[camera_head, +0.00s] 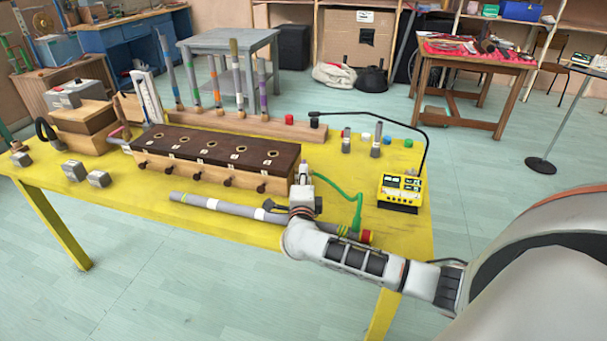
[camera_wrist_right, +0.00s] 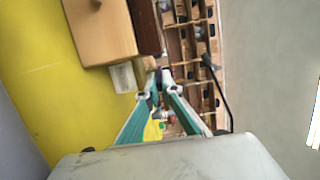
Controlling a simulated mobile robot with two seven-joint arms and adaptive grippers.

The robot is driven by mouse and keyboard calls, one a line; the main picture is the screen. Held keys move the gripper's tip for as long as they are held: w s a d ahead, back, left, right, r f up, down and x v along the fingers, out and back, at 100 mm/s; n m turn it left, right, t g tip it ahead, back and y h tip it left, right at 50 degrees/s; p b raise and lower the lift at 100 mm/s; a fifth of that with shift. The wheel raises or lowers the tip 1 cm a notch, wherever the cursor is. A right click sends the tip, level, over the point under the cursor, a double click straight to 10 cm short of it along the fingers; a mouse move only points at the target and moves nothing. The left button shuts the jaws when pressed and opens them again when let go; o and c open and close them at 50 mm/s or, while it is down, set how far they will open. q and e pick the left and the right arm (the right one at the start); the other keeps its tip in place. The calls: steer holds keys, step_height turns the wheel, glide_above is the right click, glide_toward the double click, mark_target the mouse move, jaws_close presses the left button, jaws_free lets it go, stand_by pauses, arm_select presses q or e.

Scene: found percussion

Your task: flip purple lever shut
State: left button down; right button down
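The long box (camera_head: 215,152) with a dark, holed top and several dark knobs along its front stands on the yellow table. My right gripper (camera_head: 303,172) is at the right end of this box, low over the table. In the right wrist view its two fingers (camera_wrist_right: 158,78) come close together at the tips beside a wooden block. A small dark purplish piece (camera_wrist_right: 162,74) shows at the fingertips; it may be the purple lever, but I cannot tell whether it is gripped. In the head view I cannot make out the lever. My left gripper is not in view.
A grey tube (camera_head: 218,206) lies in front of the box. A yellow device (camera_head: 400,190) with a black cable stands to the right, with a green cord (camera_head: 355,205) nearby. Banded upright tubes (camera_head: 214,82) stand behind. Metal blocks (camera_head: 98,179) lie at the left.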

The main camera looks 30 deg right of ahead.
steer(key=shift+w+a+m+g+h, duration=0.2)
steer(key=shift+a+m+g+h, duration=0.05)
steer(key=shift+m+g+h, duration=0.3)
steer(key=shift+w+a+m+g+h, duration=0.15)
steer(key=shift+a+m+g+h, duration=0.05)
steer(key=shift+m+g+h, duration=0.35)
steer(key=shift+w+a+m+g+h, duration=0.15)
steer(key=shift+m+g+h, duration=0.25)
steer(key=shift+g+h, duration=0.15)
steer(key=c, duration=2.2)
jaws_free()
steer(key=shift+c, duration=0.2)
steer(key=v, duration=1.1)
steer(key=shift+a+f, duration=0.1)
steer(key=shift+a, duration=0.1)
steer(key=shift+s+a, duration=0.25)
